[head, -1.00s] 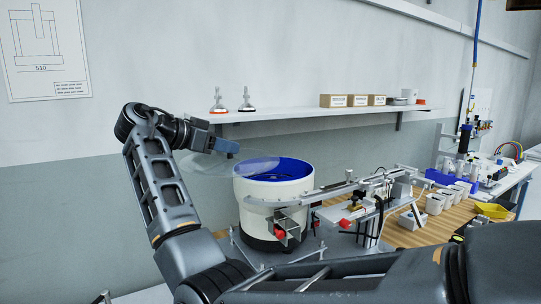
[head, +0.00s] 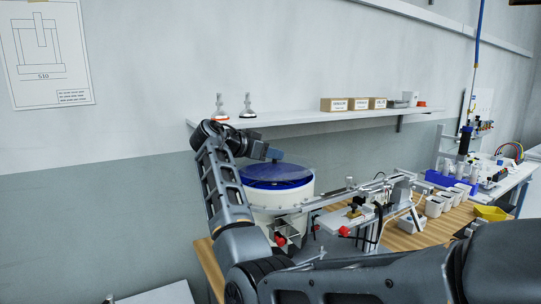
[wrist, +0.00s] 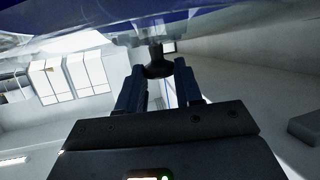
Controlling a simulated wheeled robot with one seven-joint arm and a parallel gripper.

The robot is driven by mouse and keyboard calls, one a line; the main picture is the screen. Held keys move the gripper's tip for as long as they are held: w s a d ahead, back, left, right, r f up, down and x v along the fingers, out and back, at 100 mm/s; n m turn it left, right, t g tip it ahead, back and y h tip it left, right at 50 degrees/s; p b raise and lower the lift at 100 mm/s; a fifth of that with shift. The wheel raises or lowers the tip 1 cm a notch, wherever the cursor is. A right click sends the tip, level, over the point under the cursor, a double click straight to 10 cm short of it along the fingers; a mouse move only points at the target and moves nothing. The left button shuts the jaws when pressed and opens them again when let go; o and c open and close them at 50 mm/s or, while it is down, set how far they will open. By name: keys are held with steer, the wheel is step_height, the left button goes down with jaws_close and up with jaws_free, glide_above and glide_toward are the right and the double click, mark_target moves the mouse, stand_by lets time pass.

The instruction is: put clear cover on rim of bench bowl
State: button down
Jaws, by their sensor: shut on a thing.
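The bench bowl (head: 300,194) is a white round drum with a blue inside, at the middle of the head view. The clear cover (head: 277,172) is a thin see-through disc over the bowl's opening, with the blue showing through it. I cannot tell whether it touches the rim or hovers just above. My gripper (head: 274,157) is above the cover, shut on its knob. In the wrist view my gripper (wrist: 158,76) has both fingers on the dark knob (wrist: 158,63), and the clear cover (wrist: 95,40) spans the top of the picture. My arm hides the bowl's lower left side.
A metal feed track (head: 345,194) with fittings runs right from the bowl. A wall shelf (head: 300,118) with two knobbed stands and small boxes is above and behind. White bins (head: 434,206) and a yellow tray (head: 491,213) stand on the wooden bench to the right.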

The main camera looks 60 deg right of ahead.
steer(key=shift+f+b, duration=0.4)
steer(key=shift+f, duration=0.7)
steer(key=shift+f, duration=0.1)
steer(key=c, duration=0.8)
jaws_free()
steer(key=shift+o, duration=0.2)
steer(key=shift+r, duration=0.35)
steer(key=b+v, duration=0.1)
steer(key=v, duration=1.1)
steer(key=shift+r+b, duration=0.25)
steer(key=shift+b, duration=0.15)
steer(key=shift+w, duration=0.1)
